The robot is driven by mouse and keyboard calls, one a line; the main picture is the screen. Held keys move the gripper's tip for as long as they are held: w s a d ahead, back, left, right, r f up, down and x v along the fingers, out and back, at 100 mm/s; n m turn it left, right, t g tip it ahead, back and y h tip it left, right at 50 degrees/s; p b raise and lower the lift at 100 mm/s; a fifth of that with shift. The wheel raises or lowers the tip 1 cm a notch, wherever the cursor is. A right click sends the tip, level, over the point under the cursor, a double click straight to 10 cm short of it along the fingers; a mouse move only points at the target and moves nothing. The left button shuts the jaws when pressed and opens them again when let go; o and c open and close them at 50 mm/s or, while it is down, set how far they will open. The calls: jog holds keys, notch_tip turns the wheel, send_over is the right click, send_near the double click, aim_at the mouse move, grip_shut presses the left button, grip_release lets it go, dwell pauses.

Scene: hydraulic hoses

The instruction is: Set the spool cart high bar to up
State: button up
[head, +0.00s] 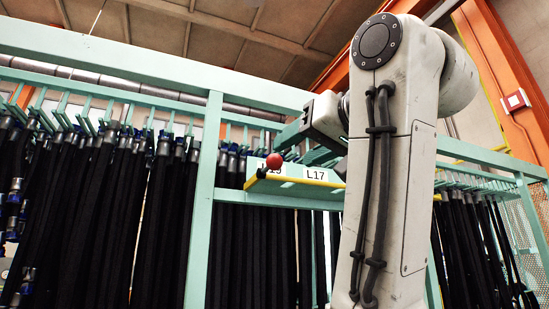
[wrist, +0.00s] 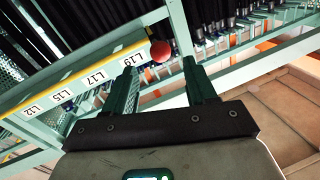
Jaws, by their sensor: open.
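A mint-green bar with a yellow edge, white labels such as L17 (head: 315,177) and a red ball (head: 274,161) at its left end runs across the rack front. I cannot tell for certain that it is the spool cart high bar. My gripper (head: 290,147) is open and empty, just above and right of the red ball in the head view. In the wrist view the red ball (wrist: 160,51) shows between the two green fingers, just beyond the tips of my gripper (wrist: 159,66). I see no contact. My arm hides the bar's right part in the head view.
A mint-green frame (head: 205,200) with an upright post stands left of the red ball. Many black hoses (head: 95,210) hang from hooks on both sides. An upper rail (head: 150,63) runs above. An orange column (head: 495,75) stands behind on the right.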

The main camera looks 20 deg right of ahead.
aim_at(279, 160)
jog(key=w+p, duration=0.1)
jog(key=w, duration=0.1)
jog(key=w+a, duration=0.1)
jog(key=w, duration=0.2)
jog(key=w+p, duration=0.1)
jog(key=w, duration=0.1)
jog(key=shift+w+a+p, duration=0.3)
jog(key=shift+w+p, duration=0.05)
grip_shut()
